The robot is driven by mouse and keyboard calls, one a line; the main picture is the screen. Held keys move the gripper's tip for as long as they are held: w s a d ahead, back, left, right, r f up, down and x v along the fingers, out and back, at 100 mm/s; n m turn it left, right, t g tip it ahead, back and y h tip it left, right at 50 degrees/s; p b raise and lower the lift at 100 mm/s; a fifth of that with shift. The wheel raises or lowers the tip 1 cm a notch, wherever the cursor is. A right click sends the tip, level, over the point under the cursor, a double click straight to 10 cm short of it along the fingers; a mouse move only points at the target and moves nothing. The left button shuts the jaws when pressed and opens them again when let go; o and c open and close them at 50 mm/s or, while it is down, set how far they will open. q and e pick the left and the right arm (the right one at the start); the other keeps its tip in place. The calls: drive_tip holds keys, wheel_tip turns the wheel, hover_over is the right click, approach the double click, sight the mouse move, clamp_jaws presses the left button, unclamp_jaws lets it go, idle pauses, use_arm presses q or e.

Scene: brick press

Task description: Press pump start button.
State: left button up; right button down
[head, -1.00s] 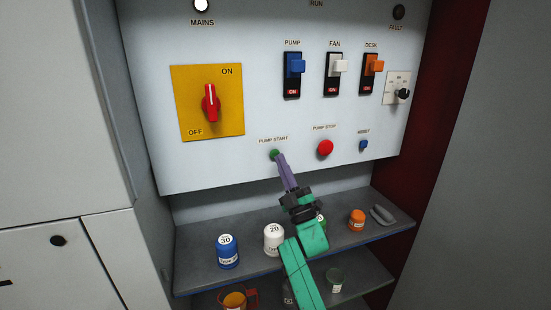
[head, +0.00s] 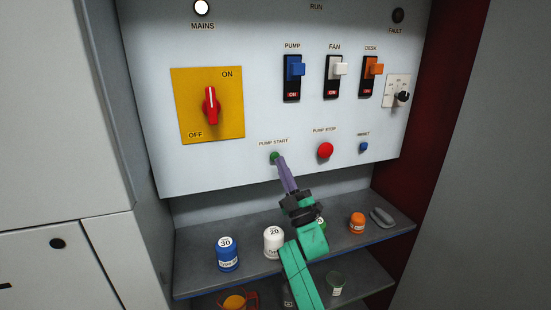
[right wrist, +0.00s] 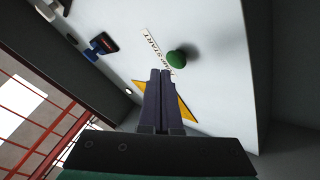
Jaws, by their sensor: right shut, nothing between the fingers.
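The green pump start button (head: 275,156) sits under its PUMP START label at the lower left of the white panel. It also shows in the right wrist view (right wrist: 176,58), standing out from the panel just beyond the fingertips. My right gripper (head: 280,160) is shut and empty, its purple fingers pointing at the button. In the head view the tips overlap the button's lower right edge. In the right wrist view the fingertips (right wrist: 160,73) are close to the button, with a small gap seeming to show; contact is hard to tell. My left gripper is not in view.
The red pump stop button (head: 326,150) and blue reset button (head: 364,147) are to the right. A red rotary switch (head: 211,105) and several rocker switches are above.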

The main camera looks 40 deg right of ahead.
idle(0.8)
drive_tip(key=shift+w+d+b, duration=0.15)
drive_tip(key=shift+w+b, duration=0.2)
drive_tip(key=shift+w, duration=0.05)
drive_tip(key=shift+w+d+b, duration=0.15)
drive_tip(key=shift+w+b, duration=0.3)
idle(0.5)
drive_tip(key=shift+s, duration=0.1)
drive_tip(key=shift+s+a+p, duration=0.3)
drive_tip(key=shift+s+p, duration=0.15)
drive_tip(key=shift+s, duration=0.35)
